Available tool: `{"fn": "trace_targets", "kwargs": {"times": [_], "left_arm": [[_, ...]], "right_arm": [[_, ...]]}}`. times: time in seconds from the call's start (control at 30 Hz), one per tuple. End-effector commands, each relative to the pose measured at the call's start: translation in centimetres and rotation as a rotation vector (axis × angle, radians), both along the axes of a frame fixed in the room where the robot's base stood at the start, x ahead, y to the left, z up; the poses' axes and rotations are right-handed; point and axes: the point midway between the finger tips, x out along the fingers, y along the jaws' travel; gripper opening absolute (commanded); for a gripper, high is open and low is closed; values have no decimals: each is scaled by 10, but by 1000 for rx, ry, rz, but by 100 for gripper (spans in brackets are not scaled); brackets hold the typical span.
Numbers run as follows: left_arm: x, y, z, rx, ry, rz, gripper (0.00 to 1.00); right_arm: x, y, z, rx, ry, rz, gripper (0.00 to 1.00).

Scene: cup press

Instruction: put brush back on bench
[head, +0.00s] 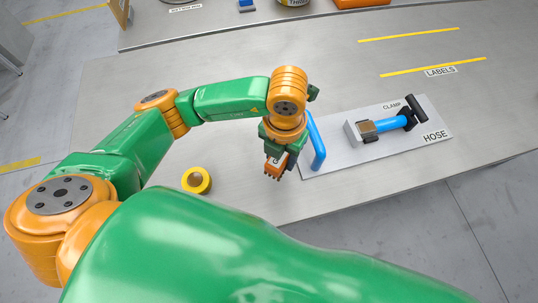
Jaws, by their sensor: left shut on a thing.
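My left gripper (274,170) points down over the front part of the grey bench (235,70), between a yellow roll and the grey clamp plate. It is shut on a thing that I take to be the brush. The fingers and wrist hide most of it, and only small dark tips show at the lower end. I cannot tell whether these tips touch the bench top. My right gripper is not in view.
A yellow roll (196,180) lies left of the gripper. Bare bench lies behind, up to yellow strips (433,67).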

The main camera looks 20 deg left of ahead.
Motion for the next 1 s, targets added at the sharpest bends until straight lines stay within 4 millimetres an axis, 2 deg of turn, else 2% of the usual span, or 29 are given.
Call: {"fn": "trace_targets", "kwargs": {"times": [0.07, 0.23, 0.4, 0.73, 0.77, 0.8, 0.87, 1.0], "left_arm": [[2, 13, -14, 5, 2, 4, 0], [6, 28, -35, 4, 3, 3, 0], [7, 26, -61, 0, 0, 0, 0], [7, 26, -67, 0, -2, 0, 0], [7, 26, -66, 0, -2, 0, 56], [7, 26, -66, -1, -2, 0, 67], [7, 26, -66, 0, -2, 0, 80], [7, 26, -65, -1, -2, 0, 80]], "right_arm": [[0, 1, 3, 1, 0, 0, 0], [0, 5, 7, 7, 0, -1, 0], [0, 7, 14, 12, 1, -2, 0], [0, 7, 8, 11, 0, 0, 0], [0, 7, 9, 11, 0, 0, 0], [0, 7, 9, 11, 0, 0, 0], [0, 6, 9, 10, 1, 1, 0], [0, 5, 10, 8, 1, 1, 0]]}}
